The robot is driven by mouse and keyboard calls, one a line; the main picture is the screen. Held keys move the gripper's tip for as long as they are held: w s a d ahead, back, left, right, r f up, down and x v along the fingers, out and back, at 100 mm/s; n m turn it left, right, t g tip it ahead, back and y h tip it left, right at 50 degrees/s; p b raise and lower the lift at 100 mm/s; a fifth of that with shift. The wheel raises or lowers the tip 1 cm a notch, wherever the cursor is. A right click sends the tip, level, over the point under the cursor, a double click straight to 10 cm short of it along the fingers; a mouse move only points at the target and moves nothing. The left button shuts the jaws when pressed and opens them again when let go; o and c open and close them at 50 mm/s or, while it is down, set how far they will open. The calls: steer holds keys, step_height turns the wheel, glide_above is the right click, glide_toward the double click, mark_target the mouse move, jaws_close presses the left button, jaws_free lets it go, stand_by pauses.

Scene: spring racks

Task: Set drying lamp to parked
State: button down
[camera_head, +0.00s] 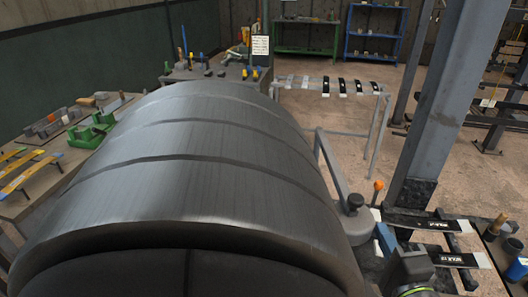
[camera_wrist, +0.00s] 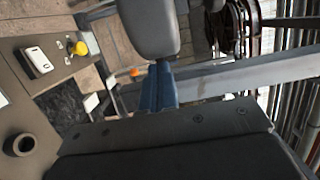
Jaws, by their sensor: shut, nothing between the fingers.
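I cannot clearly pick out the drying lamp or read its setting. A grey bar (camera_head: 333,165) slants down to a dark rounded knob (camera_head: 353,202) right of the middle in the head view; these may belong to it. An orange ball (camera_head: 378,185) on a thin stem stands just right of the knob and also shows in the wrist view (camera_wrist: 136,72). My gripper (camera_head: 381,232), with blue fingers, is at the lower right, close to the knob. In the wrist view its blue fingers (camera_wrist: 158,78) are together and empty, with a grey rounded block (camera_wrist: 150,30) beyond; contact is unclear.
A large dark banded curve (camera_head: 190,180) fills the near middle and hides much. A steel post (camera_head: 445,110) rises at right. Black strips (camera_head: 425,221) lie beside my gripper. A bench with green blocks (camera_head: 92,132) is at left. A rack (camera_head: 330,90) stands behind on open floor.

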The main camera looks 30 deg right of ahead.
stand_by(0.3)
steer(key=w+a+m+g+h, duration=0.1)
steer(key=w+a, duration=0.8)
steer(key=a, duration=0.4)
steer(key=shift+w+a+h, duration=0.15)
steer(key=shift+w+h, duration=0.05)
steer(key=shift+h, duration=0.2)
steer(key=shift+s, duration=0.15)
steer(key=s+a+n+t+y, duration=0.15)
steer(key=s+a, duration=0.25)
steer(key=s, duration=0.9)
steer(key=w+d+y, duration=0.1)
steer(key=w+d, duration=0.3)
steer(key=w, duration=0.8)
steer(key=shift+w+r, duration=0.3)
steer(key=shift+w, duration=0.1)
stand_by(1.2)
